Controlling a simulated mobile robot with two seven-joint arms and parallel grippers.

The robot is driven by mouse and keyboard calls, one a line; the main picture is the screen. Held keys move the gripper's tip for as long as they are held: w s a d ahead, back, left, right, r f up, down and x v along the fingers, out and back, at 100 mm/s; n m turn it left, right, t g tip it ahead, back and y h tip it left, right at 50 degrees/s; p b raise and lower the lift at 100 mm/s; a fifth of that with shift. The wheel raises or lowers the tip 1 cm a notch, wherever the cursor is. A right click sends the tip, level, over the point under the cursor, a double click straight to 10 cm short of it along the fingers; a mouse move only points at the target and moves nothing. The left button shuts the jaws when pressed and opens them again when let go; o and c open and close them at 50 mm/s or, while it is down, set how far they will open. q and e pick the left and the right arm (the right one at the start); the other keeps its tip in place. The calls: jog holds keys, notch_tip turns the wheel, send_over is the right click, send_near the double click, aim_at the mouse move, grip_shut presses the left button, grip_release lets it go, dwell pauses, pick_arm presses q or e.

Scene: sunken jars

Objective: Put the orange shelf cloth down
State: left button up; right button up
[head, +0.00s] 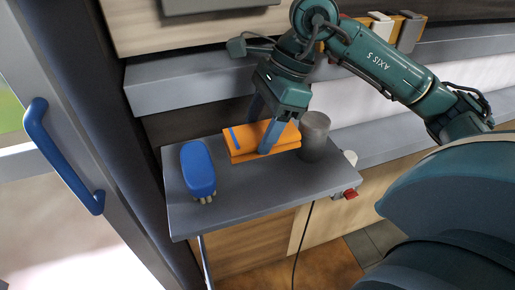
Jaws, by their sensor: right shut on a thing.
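The orange shelf cloth (248,138) is a folded, layered block at the middle of the small grey shelf (240,201). My right gripper (263,137) reaches down from above and is shut on the cloth, with one blue finger in front of it and the other behind. The cloth is at or just above the shelf top; I cannot tell whether it touches. My left gripper is not in view.
A blue brush (198,168) with pale bristles lies on the shelf left of the cloth. A dark grey cylinder (314,136) stands close on its right. The shelf's front strip is clear. A door with a blue handle (62,155) is at the left.

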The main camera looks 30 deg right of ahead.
jog(key=shift+w+f, duration=0.1)
jog(key=shift+f, duration=2.6)
jog(key=shift+f, duration=0.1)
jog(key=shift+f+b, duration=0.15)
jog(key=shift+b, duration=0.25)
jog(key=o, duration=1.1)
jog(key=shift+c, duration=0.2)
jog(key=shift+r+p, duration=0.35)
jog(key=v, duration=1.2)
jog(key=shift+f, duration=0.1)
